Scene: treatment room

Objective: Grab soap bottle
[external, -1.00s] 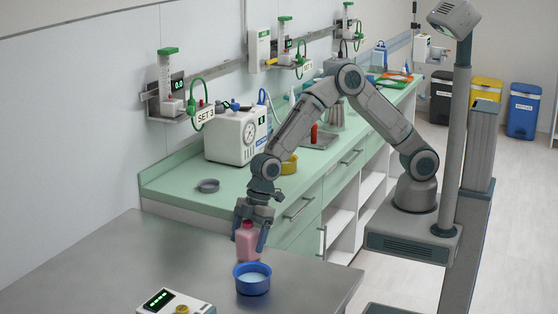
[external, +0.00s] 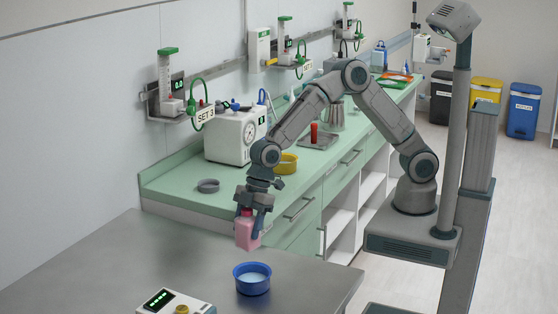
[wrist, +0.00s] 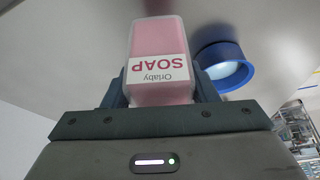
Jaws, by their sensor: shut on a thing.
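The soap bottle (external: 246,232) is pink with a white label reading "Orlaby SOAP", which shows in the wrist view (wrist: 160,65). My gripper (external: 249,222) is shut on the bottle, with a finger on either side of it. The bottle is slightly tilted and hangs above the metal table (external: 190,262). In the wrist view its base points away from my gripper, and its cap end is hidden by the gripper.
A blue bowl (external: 252,287) with pale contents stands on the metal table near the bottle. A device with a green display (external: 160,299) sits at the front edge.

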